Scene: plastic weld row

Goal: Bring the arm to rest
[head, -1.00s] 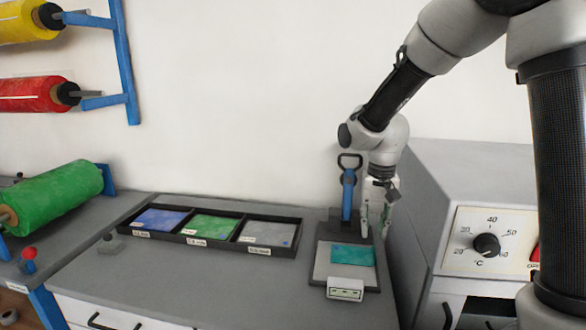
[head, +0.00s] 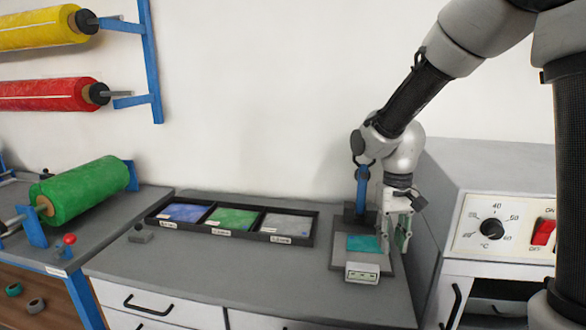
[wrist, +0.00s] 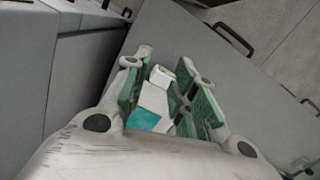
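My gripper (head: 396,233) hangs from my arm at the right end of the bench, just right of the welding device. In the wrist view my gripper (wrist: 166,98) shows its green-padded fingers spread apart with nothing held between them. The device has a grey base plate (head: 345,258), an upright blue lever (head: 361,189) and a small white display box (head: 362,273) at its front. A teal sheet (head: 363,243) lies flat on the plate; part of it also shows below the fingers in the wrist view (wrist: 144,119). My arm partly covers the lever's top.
A black tray (head: 313,228) with blue, green and grey sheets in three compartments lies left of the device. A grey cabinet with a temperature dial (head: 492,229) and a red switch (head: 543,232) stands close on the right. The bench front (head: 230,285) is clear.

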